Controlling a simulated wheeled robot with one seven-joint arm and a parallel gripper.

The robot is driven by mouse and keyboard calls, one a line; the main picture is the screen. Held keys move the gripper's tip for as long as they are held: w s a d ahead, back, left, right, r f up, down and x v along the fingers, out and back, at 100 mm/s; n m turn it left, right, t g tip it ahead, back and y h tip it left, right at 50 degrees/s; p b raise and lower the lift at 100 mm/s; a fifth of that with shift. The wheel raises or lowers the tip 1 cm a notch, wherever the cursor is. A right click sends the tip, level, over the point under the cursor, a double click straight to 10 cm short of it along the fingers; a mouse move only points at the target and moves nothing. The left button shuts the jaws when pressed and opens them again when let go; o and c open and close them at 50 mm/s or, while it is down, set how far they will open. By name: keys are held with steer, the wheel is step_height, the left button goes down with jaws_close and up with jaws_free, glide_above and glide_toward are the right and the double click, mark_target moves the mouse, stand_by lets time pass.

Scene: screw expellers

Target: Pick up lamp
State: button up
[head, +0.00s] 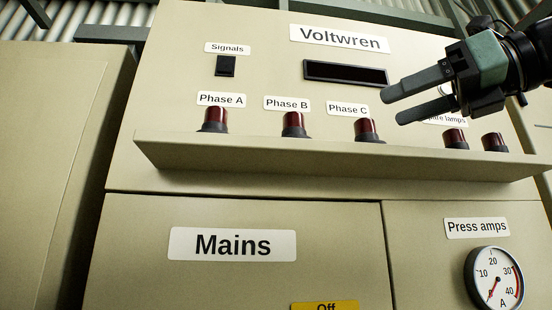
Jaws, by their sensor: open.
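Several dark red lamps with black bases stand upright on a beige shelf (330,160). The Phase A lamp (215,118) is at the left, the Phase B lamp (294,123) is in the middle, and the Phase C lamp (366,128) is to its right. Two spare lamps, one here (455,138) and one farther right (494,141), stand under a "Spare lamps" label that my gripper partly covers. My gripper (388,105) is open and empty, its fingers pointing left, in the picture above and right of the Phase C lamp. I see no contact with any lamp.
The beige Voltwren cabinet (260,60) rises behind the shelf, with a dark display (346,73) and a black Signals switch (225,66). Below are a Mains panel (140,250) and a Press amps gauge (495,278). The shelf's front edge juts out below the lamps.

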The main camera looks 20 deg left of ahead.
mark_target(304, 120)
steer(key=shift+y, duration=0.4)
steer(key=p+x, duration=0.1)
steer(key=x, duration=0.3)
steer(key=r+p+x, duration=0.1)
steer(key=p+x, duration=0.1)
steer(key=x, duration=0.2)
steer(key=r+p+x, duration=0.1)
steer(key=p+x, duration=0.1)
steer(key=x, duration=0.2)
steer(key=shift+s+a+r, duration=0.2)
steer(key=shift+s, duration=0.2)
steer(key=p+x, duration=0.2)
steer(key=x, duration=0.1)
steer(key=p+x, duration=0.1)
steer(key=x, duration=0.1)
steer(key=shift+s+a+p, duration=0.2)
steer(key=shift+p, duration=0.2)
steer(key=shift+w+a+f, duration=0.1)
steer(key=shift+a+f, duration=0.05)
steer(key=shift+a, duration=0.2)
steer(key=c, duration=1.1)
